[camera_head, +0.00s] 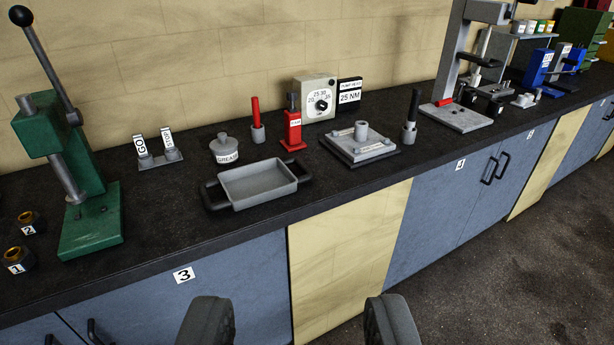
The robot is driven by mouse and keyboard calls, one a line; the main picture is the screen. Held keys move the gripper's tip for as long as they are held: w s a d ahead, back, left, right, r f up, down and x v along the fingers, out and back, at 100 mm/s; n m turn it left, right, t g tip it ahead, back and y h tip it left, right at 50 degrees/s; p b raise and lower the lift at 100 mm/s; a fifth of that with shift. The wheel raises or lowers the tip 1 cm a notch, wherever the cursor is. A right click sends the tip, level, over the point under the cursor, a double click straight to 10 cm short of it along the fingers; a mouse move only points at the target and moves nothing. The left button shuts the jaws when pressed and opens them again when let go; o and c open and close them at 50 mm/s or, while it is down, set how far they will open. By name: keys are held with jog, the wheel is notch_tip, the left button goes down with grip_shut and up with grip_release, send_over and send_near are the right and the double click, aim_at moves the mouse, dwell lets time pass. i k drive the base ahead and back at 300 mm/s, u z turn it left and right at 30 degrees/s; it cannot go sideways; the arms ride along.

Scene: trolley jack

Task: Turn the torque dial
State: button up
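The torque dial (321,104) is a black knob on the face of a cream box (313,84) at the back of the bench. Numbers such as 25 and 30 are printed around the knob. A black sign beside it (349,95) reads 25 NM. My gripper (296,330) shows at the bottom edge, its two dark fingers wide apart with nothing between them. It is in front of the bench, well short of the dial and apart from it.
A red post (293,130) stands just left of the dial, and a grey plate with a stub (360,146) in front right. A grey tray (258,184) lies nearer. A green press (72,180) stands left. The floor (500,270) is clear at lower right.

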aim_at(321, 105)
jog(key=z, duration=0.05)
jog(key=i, duration=1.15)
jog(key=z, duration=0.05)
